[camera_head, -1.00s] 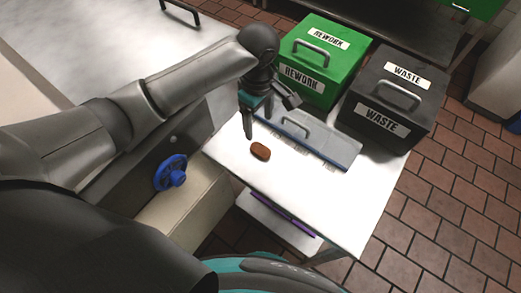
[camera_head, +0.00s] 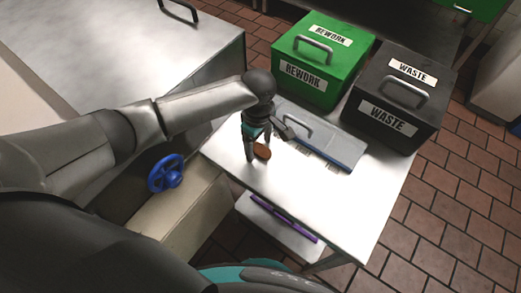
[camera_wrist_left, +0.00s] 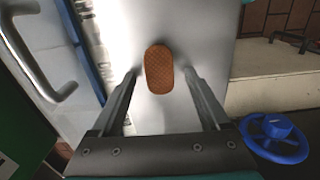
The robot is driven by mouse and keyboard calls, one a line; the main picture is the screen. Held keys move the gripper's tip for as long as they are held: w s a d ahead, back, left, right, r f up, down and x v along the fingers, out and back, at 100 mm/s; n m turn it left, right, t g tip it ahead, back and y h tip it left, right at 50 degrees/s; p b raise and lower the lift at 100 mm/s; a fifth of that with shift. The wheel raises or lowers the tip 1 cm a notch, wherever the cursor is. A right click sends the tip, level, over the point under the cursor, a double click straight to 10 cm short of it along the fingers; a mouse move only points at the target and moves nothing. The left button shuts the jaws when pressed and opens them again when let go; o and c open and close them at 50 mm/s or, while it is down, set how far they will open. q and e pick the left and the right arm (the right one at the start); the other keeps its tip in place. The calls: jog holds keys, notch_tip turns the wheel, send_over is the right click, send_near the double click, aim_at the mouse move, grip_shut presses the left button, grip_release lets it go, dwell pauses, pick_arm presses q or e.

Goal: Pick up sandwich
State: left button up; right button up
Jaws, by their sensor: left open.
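The sandwich (camera_head: 262,152) is a small brown oval biscuit lying flat on the white table (camera_head: 330,210). My left gripper (camera_head: 257,158) is open above the table, with its fingers pointing down around the sandwich. In the left wrist view, the sandwich (camera_wrist_left: 159,69) lies between the two fingertips (camera_wrist_left: 160,74), with a gap on each side. Its near edge is partly hidden by a finger in the head view. My right gripper is not in view.
A grey-blue lidded tray (camera_head: 325,142) with a handle sits just behind the sandwich. A green REWORK bin (camera_head: 310,92) and a black WASTE bin (camera_head: 425,95) stand at the back. The table's front right is clear. A blue handwheel (camera_head: 165,173) is at the left.

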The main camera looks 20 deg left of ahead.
pick_arm(q)
grip_shut()
dwell(0.5)
jog(key=shift+r, duration=0.15)
